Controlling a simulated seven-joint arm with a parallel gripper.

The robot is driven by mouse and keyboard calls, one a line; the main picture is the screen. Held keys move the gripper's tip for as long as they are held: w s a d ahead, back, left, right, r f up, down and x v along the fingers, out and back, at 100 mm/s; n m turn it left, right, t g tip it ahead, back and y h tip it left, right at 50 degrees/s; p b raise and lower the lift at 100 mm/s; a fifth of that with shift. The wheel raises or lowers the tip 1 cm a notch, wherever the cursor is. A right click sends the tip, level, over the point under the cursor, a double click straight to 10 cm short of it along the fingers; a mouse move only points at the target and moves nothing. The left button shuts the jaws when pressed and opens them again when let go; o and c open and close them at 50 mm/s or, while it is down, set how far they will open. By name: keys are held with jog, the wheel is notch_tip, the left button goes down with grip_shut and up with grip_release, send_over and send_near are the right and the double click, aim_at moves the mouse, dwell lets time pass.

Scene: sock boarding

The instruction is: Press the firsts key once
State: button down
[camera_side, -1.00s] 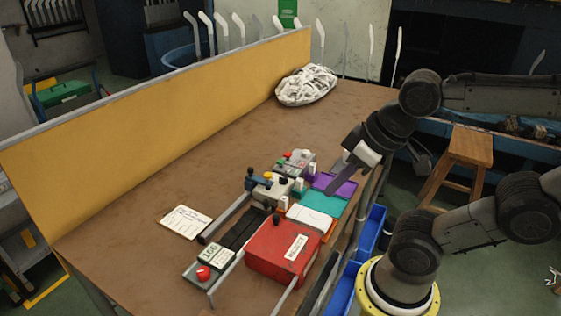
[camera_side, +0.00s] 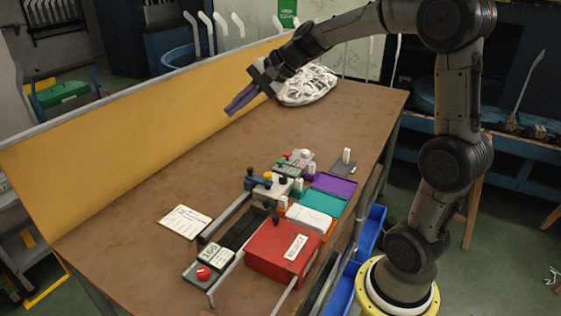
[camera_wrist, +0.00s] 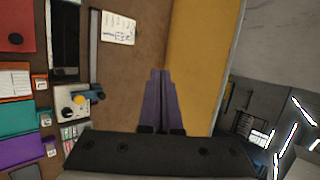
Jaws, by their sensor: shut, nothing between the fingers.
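No key can be read as the firsts key in these frames. A small grey panel with red, green and white buttons (camera_side: 298,161) stands at the far end of the equipment row; its labels are too small to read. What may be part of it shows in the wrist view (camera_wrist: 70,131), at the edge of my gripper's dark body. My gripper (camera_side: 231,108) is shut and empty, high over the far part of the table near the yellow partition. Its long purple-grey fingers also show together in the wrist view (camera_wrist: 160,74), well away from the panel.
Purple (camera_side: 335,184) and teal (camera_side: 322,201) trays, a red box (camera_side: 283,251) and a red button (camera_side: 203,273) line the near side. A yellow partition (camera_side: 130,127) runs behind. A white pile (camera_side: 308,87) lies at the far end. Brown tabletop (camera_side: 215,165) is clear between.

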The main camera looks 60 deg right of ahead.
jog(key=w+d+f+m, duration=0.2)
jog(key=d+f+m, duration=0.15)
jog(key=d, duration=0.35)
jog(key=w+d+f+m, duration=0.2)
jog(key=w+d+f, duration=0.15)
jog(key=d, duration=0.35)
jog(key=m+h, duration=0.2)
jog(key=m, duration=0.1)
send_over(284, 160)
notch_tip(284, 160, down, 10)
jog(key=r, duration=0.1)
jog(key=shift+s+f, duration=0.1)
jog(key=shift+f, duration=0.15)
jog(key=shift+a+f, duration=0.1)
jog(key=shift+f, duration=4.3)
jog(key=shift+f, duration=0.1)
jog(key=shift+f, duration=0.3)
